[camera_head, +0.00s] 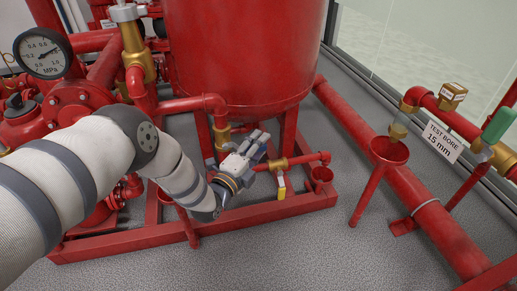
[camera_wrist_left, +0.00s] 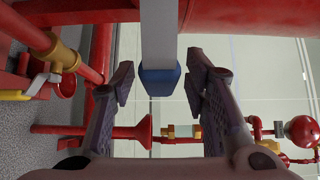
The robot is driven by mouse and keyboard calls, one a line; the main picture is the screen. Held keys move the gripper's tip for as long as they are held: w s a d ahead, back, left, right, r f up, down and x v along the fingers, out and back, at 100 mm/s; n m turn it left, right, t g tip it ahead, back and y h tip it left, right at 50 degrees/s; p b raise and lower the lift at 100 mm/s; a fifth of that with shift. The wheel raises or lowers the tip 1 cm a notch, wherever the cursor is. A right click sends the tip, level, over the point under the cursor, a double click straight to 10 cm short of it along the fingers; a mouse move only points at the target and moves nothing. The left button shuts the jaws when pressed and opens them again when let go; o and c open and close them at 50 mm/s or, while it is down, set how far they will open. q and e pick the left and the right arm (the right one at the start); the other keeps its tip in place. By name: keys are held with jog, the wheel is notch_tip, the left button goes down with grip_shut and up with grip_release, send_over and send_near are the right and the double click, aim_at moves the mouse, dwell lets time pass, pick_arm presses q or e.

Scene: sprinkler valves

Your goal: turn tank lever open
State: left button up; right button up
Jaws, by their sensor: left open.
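The red tank (camera_head: 245,50) stands on a red frame at the back. A flat grey lever with a dark blue end (camera_wrist_left: 160,80) comes down from the top of the left wrist view; it appears to be the tank lever. My left gripper (camera_head: 252,146) is just below the tank, beside the brass valve (camera_head: 222,136) on the tank's pipe. In the left wrist view its fingers (camera_wrist_left: 160,88) are apart, one on each side of the lever's blue end, with gaps showing. The gripper hides much of the lever in the head view. My right gripper is not in view.
A lower brass valve with a yellow lever (camera_head: 281,187) sits close right of my gripper. A red funnel (camera_head: 388,151), a "TEST BORE 15 mm" sign (camera_head: 441,141) and a green-handled valve (camera_head: 498,125) are at right. A pressure gauge (camera_head: 43,52) is at upper left.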

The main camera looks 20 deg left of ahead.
pick_arm(q)
jog(key=shift+c, duration=0.3)
grip_shut()
